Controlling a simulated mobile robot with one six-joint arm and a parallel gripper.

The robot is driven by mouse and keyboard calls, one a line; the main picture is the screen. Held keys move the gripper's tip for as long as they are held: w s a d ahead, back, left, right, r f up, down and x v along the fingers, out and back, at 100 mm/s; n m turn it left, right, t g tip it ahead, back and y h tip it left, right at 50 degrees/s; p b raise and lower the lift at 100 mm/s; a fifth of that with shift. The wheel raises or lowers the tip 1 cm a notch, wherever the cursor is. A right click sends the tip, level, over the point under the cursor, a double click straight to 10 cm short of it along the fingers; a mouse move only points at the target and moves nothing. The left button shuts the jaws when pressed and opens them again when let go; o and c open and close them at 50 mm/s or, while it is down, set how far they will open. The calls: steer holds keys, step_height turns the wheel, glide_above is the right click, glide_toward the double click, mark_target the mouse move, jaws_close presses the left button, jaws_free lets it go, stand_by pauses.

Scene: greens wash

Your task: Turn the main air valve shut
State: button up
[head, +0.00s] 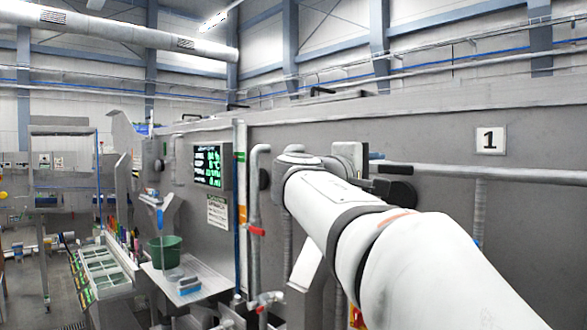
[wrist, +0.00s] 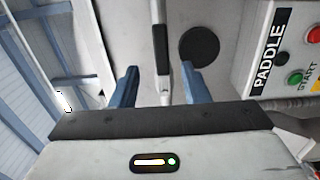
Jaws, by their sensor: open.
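In the wrist view, my gripper (wrist: 159,68) is open, with its two blue fingers apart. A narrow bar with a dark grip (wrist: 163,76) shows between the fingers, which do not visibly close on it. I cannot tell whether this bar is the main air valve's handle; no valve label is readable. In the head view, my arm reaches toward the grey wall and hides most of the gripper; a blue fingertip (head: 376,155) shows past the wrist. Two small red handles, an upper one (head: 257,231) and a lower one (head: 264,308), sit on pipework left of my arm.
A control box marked PADDLE (wrist: 268,48) with a green START button (wrist: 295,78) is right of my gripper. A round black disc (wrist: 199,46) is beside the bar. A screen (head: 208,165), a green bucket (head: 164,252) and a side shelf (head: 205,284) stand left of my arm.

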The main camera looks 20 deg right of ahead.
mark_target(396, 170)
steer(key=p+x, duration=0.2)
steer(key=x, duration=0.4)
steer(key=shift+d, duration=0.1)
steer(key=shift+w+d, duration=0.25)
steer(key=shift+d, duration=0.15)
steer(key=shift+c, duration=0.2)
jaws_close()
steer(key=shift+f, duration=0.1)
